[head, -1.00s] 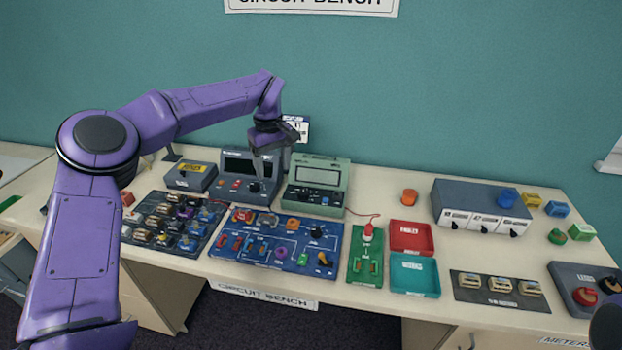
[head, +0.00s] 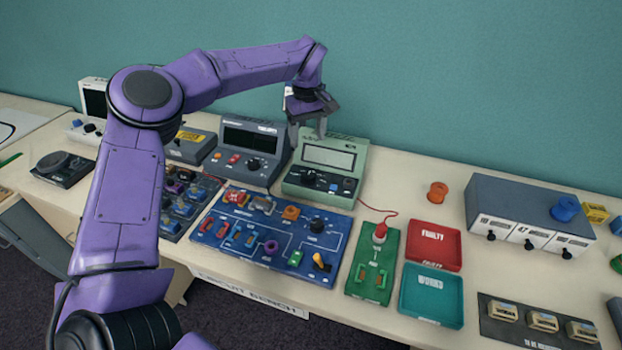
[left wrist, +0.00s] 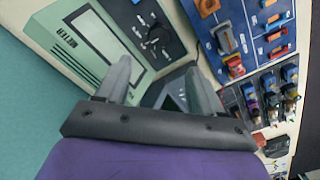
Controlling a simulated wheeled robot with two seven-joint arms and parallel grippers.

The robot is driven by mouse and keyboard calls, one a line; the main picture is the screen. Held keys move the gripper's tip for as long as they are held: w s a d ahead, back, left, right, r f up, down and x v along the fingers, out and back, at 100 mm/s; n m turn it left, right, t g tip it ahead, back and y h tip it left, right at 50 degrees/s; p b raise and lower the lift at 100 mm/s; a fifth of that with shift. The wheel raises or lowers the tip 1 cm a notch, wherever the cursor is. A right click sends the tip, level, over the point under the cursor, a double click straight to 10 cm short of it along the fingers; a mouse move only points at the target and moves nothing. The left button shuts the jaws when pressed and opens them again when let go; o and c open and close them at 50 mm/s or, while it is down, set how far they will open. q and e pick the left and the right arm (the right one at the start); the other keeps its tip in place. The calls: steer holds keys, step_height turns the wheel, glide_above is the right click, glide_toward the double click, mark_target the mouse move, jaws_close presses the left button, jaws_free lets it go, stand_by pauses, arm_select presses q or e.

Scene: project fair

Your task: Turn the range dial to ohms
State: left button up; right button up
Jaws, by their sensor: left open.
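The green meter (head: 330,168) stands at the back of the bench, with a pale screen and a dark range dial (head: 310,177) on its sloped front. The left wrist view shows the meter (left wrist: 75,42) sideways, with the word METER beside its screen and the black dial (left wrist: 158,33) on a dark, marked panel. I cannot read the dial's setting. My left gripper (head: 307,132) is open and empty above the meter's upper left part. In the wrist view its fingers (left wrist: 158,72) are apart, and the dial lies beyond them, untouched. My right gripper is out of view.
A grey unit (head: 240,152) with a dark screen stands close left of the meter. A blue circuit board (head: 225,262) lies in front. A green board (head: 360,290) with a red lead, red tray (head: 455,234) and teal tray (head: 415,309) lie to the right.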

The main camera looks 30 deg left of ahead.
mark_target(308, 175)
arm_select(q)
step_height(308, 175, down, 13)
steer(key=shift+w+p, duration=0.1)
steer(key=shift+p, duration=0.5)
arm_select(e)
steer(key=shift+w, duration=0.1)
arm_select(q)
steer(key=c, duration=1.1)
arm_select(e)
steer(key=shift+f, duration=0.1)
